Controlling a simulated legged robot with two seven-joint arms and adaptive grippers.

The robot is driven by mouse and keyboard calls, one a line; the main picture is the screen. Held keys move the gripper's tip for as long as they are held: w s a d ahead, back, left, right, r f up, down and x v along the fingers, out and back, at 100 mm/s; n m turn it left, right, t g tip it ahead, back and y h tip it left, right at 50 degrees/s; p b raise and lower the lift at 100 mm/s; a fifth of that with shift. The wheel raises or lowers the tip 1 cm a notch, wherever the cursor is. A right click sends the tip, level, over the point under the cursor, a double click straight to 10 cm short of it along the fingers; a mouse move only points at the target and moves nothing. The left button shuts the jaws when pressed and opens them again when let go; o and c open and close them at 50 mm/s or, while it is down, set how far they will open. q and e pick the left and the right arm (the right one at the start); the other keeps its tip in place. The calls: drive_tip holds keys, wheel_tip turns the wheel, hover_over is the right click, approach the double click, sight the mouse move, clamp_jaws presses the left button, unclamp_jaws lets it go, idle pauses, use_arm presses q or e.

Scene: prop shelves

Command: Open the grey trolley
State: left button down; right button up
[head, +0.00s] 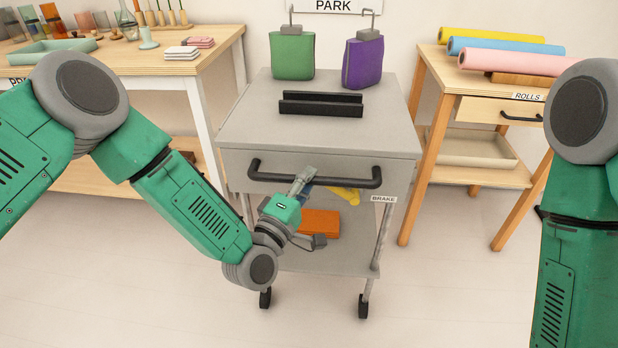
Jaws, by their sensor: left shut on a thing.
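The grey trolley (240,125) stands in the middle of the head view, against the back wall. Its drawer front (235,163) has a long black bar handle (345,183). The drawer front looks flush with the trolley body. My left gripper (303,178) is at the handle, a little left of its middle, and is shut on it. The fingertips are small here and partly overlap the bar. My right arm shows at the right edge, but its gripper is out of view.
A black rack (320,104) lies on the trolley top. An orange box (319,223) is on the lower shelf. A wooden bench (130,62) stands left, a rolls table (440,75) right. The floor in front is clear.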

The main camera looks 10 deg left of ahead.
use_arm(q)
drive_tip(key=shift+s+f, duration=0.1)
drive_tip(key=shift+f, duration=0.25)
drive_tip(key=c, duration=1.6)
unclamp_jaws()
drive_tip(key=shift+o, duration=0.8)
drive_tip(key=shift+r, duration=0.15)
drive_tip(key=shift+s+a, duration=0.1)
drive_tip(key=shift+a, duration=0.05)
drive_tip(key=v, duration=1.1)
drive_tip(key=shift+s+f, duration=0.15)
drive_tip(key=shift+f, duration=0.05)
drive_tip(key=shift+a, duration=0.15)
